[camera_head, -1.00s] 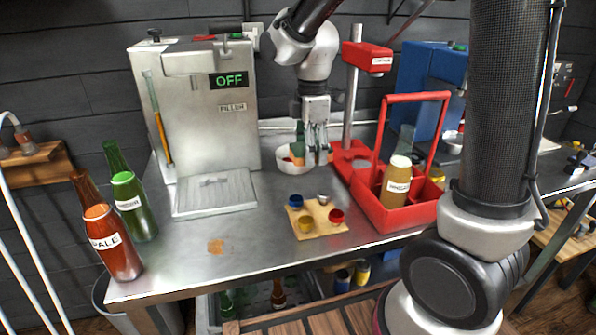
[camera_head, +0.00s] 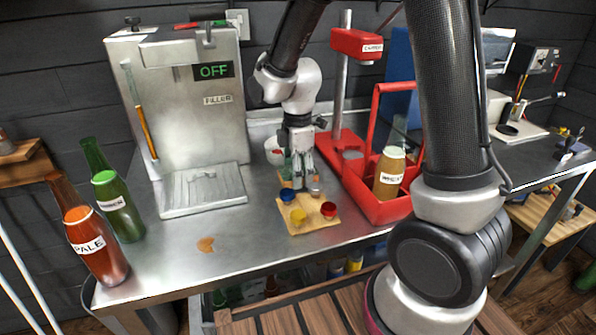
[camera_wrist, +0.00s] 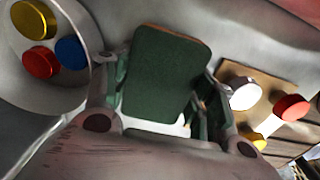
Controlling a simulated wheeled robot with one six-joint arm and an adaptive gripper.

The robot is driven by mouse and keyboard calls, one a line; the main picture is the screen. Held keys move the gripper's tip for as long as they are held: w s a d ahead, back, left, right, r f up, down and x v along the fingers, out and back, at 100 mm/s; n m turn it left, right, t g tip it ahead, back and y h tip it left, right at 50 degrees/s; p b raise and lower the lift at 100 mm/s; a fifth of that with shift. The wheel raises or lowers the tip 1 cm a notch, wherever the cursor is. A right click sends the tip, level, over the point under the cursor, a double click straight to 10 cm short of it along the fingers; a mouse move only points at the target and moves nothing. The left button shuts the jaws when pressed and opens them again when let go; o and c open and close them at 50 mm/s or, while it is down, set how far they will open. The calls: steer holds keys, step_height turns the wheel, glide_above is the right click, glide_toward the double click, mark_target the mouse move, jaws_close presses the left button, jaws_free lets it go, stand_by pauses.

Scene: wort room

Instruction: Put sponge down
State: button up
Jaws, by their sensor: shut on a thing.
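In the wrist view my gripper (camera_wrist: 160,95) is shut on the sponge (camera_wrist: 158,72), which has a dark green face and a thin orange-brown edge. In the head view my gripper (camera_head: 301,180) points down over the bench, just behind the wooden board with caps. The sponge (camera_head: 286,180) shows there only as a small orange and green patch at the fingers, mostly hidden. I cannot tell whether it touches the bench. An orange-brown spill (camera_head: 206,244) lies on the steel bench (camera_head: 240,240) at the front left.
The cap board (camera_head: 310,213) is close to my gripper. A white bowl (camera_wrist: 75,88) with caps stands beside it. The red carrier (camera_head: 372,207) with a bottle is to the right. The front-middle bench is clear.

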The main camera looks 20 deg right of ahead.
steer(key=o, duration=1)
steer(key=shift+f, duration=0.1)
step_height(320, 180, up, 12)
steer(key=shift+r, duration=0.15)
steer(key=shift+s, duration=0.1)
